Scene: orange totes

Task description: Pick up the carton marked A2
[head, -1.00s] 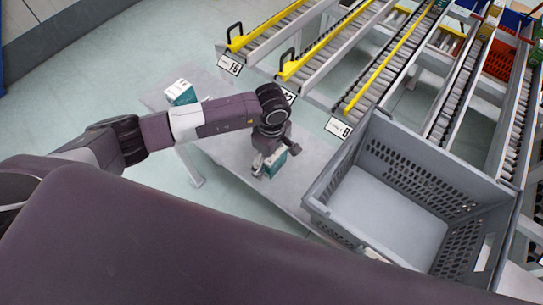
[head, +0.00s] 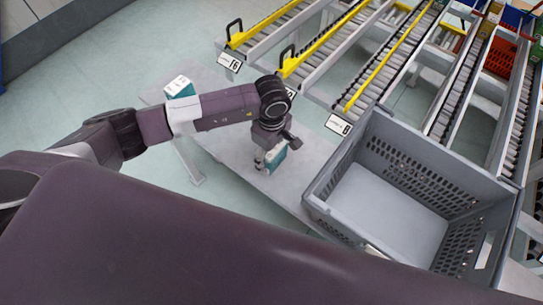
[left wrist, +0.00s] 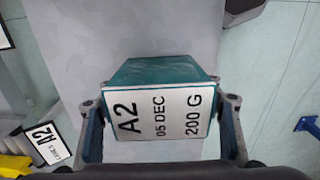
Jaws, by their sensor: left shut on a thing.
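The carton marked A2 (left wrist: 160,112) is teal with a white label that reads A2, 05 DEC, 200 G. It lies between the two fingers of my left gripper (left wrist: 160,102), which is shut on it from both sides. In the head view the same carton (head: 278,158) shows teal at the left gripper (head: 266,160), over the grey table (head: 228,142). I cannot tell whether it is clear of the table top. My right gripper is not in view.
Another white and teal carton (head: 180,87) stands at the table's far left, behind my left arm. A grey crate (head: 318,190) stands to the right and looks empty. Roller lanes with yellow rails (head: 310,58) and lane signs (head: 338,125) lie beyond the table.

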